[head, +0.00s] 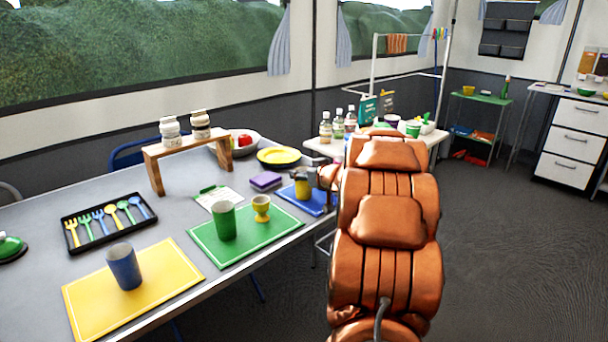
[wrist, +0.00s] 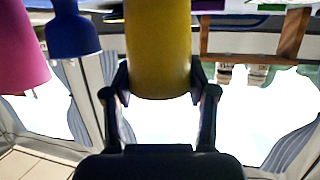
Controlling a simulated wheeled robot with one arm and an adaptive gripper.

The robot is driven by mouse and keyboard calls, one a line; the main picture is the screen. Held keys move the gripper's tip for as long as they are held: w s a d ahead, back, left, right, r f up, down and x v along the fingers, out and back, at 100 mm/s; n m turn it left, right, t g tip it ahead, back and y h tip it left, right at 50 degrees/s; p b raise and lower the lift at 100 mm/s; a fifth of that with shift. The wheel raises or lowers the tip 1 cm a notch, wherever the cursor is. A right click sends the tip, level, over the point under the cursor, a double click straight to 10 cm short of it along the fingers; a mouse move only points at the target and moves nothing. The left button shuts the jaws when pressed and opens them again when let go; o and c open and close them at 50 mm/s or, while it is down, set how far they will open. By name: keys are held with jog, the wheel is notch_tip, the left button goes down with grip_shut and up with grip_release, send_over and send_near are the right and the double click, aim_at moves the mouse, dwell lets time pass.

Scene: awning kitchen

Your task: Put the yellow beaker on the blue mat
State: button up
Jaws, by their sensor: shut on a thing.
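The yellow beaker (head: 302,190) is upright between the fingers of my gripper (head: 301,177), at the table's right end. In the wrist view my gripper (wrist: 160,98) is shut on the yellow beaker (wrist: 158,50), one finger on each side. The blue mat (head: 317,204) lies flat under the beaker, partly hidden by it and my arm. I cannot tell whether the beaker's base touches the mat or is slightly above it.
Left of the blue mat, a green mat (head: 257,245) holds a green beaker (head: 224,221) and yellow egg cup (head: 261,208). A blue beaker (head: 124,267) stands on a yellow mat (head: 88,301).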

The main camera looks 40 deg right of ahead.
jog(key=shift+f, duration=0.1)
jog(key=o, duration=1.1)
jog(key=shift+f, duration=0.1)
jog(key=shift+s+r, duration=0.25)
jog(key=shift+r, duration=0.05)
jog(key=p+v, duration=0.3)
jog(key=v, duration=0.8)
jog(key=shift+s, duration=0.25)
jog(key=shift+a, duration=0.1)
